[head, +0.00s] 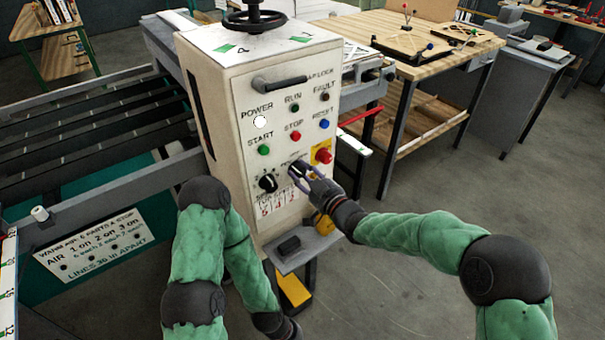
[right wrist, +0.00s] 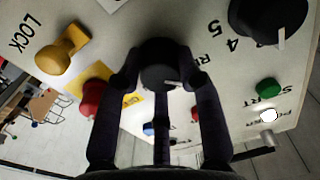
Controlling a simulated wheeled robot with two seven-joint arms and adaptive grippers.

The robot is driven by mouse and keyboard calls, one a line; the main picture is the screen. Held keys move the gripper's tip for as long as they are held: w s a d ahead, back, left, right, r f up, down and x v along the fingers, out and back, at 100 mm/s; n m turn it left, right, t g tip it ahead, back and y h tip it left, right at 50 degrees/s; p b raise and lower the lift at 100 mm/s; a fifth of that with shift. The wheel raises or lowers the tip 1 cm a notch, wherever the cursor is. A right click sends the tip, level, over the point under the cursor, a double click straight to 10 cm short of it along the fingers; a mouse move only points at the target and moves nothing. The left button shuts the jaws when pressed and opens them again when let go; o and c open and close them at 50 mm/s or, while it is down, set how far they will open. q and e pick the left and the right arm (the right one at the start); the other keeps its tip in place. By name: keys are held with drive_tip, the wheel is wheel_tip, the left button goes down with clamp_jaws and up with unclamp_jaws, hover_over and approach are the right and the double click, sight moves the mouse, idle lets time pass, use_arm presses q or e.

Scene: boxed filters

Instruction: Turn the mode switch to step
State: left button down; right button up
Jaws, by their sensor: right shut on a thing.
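A beige control cabinet (head: 290,90) stands in the middle of the head view. My right gripper (head: 300,176) is at its front panel, shut on a small black rotary knob (head: 297,168), which I take to be the mode switch. In the right wrist view the knob (right wrist: 160,62) sits between the dark fingers (right wrist: 160,75), and a white pointer mark shows at its edge. The labels around this knob are hidden or too small to read.
A larger black numbered dial (head: 267,183) is left of the gripped knob. A red button on a yellow plate (head: 323,155) is close on the right. A yellow lock knob (right wrist: 62,50) is also near. A small grey shelf (head: 305,248) juts out below.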

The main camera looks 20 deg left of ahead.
drive_tip(key=shift+f, duration=0.15)
drive_tip(key=m+p, duration=0.2)
drive_tip(key=m, duration=0.2)
drive_tip(key=shift+m, duration=0.4)
drive_tip(key=m+p, duration=0.1)
drive_tip(key=m, duration=0.2)
drive_tip(key=shift+s+a+f+p, duration=0.1)
drive_tip(key=shift+p, duration=0.2)
drive_tip(key=shift+m, duration=0.3)
drive_tip(key=shift+s+f, duration=0.1)
drive_tip(key=o, duration=0.9)
drive_tip(key=shift+o, duration=1.2)
drive_tip(key=shift+a, duration=0.1)
drive_tip(key=shift+r, duration=0.2)
